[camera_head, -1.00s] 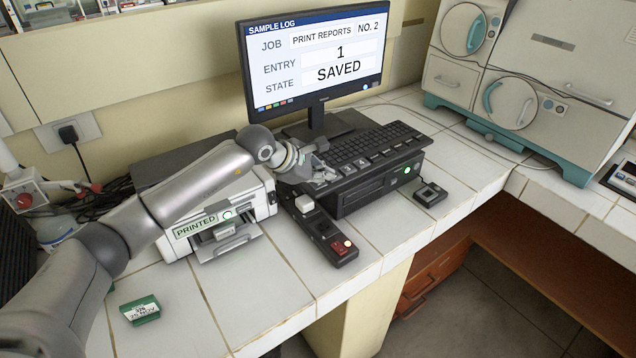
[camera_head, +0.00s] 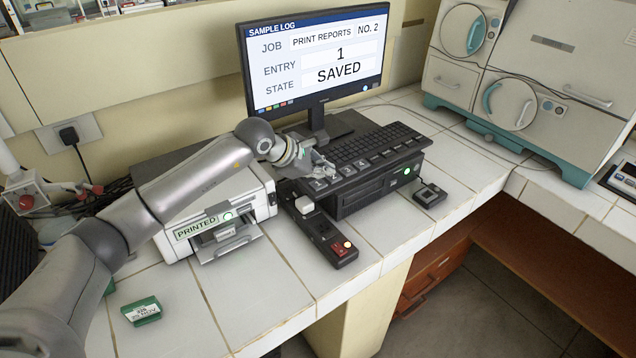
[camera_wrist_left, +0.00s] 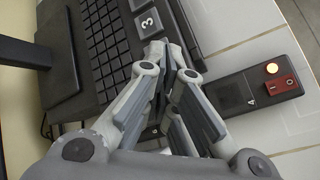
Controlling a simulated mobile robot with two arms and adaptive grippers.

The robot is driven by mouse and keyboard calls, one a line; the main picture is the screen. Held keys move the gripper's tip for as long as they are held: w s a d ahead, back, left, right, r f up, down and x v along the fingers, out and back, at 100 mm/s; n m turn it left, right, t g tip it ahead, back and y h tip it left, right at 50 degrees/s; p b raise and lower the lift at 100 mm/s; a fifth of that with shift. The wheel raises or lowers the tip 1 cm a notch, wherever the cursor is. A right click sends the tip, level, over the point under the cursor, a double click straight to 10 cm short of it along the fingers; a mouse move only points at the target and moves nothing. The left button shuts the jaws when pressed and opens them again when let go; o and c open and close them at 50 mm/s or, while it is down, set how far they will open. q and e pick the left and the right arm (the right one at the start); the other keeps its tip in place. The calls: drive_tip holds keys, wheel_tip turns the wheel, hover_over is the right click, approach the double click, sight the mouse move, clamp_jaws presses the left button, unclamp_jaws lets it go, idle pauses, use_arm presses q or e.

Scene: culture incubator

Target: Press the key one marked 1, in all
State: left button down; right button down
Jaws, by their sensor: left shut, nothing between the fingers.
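The key marked 1 (camera_head: 320,183) is a grey key at the left end of a row of large numbered keys on the front of the black box under the keyboard (camera_head: 368,147). My left gripper (camera_head: 328,170) is shut and empty, close above and behind that key; I cannot tell whether it touches any key. In the left wrist view its closed fingers (camera_wrist_left: 172,65) hide the keys 1 and 2, while the key marked 3 (camera_wrist_left: 149,22) shows beyond them. The monitor (camera_head: 318,55) reads JOB PRINT REPORTS NO. 2, ENTRY 1, STATE SAVED. My right gripper is out of view.
A white printer (camera_head: 262,190) labelled PRINTED stands left of the keys. A black strip (camera_head: 322,228) with a white button, red switch and lit lamp lies in front. A small black device (camera_head: 430,194) lies right. A green block (camera_head: 141,311) sits front left; nearby tiles are clear.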

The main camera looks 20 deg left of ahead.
sight(321, 186)
use_arm(q)
drive_tip(key=shift+r+p, duration=0.85)
drive_tip(key=shift+r, duration=1.45)
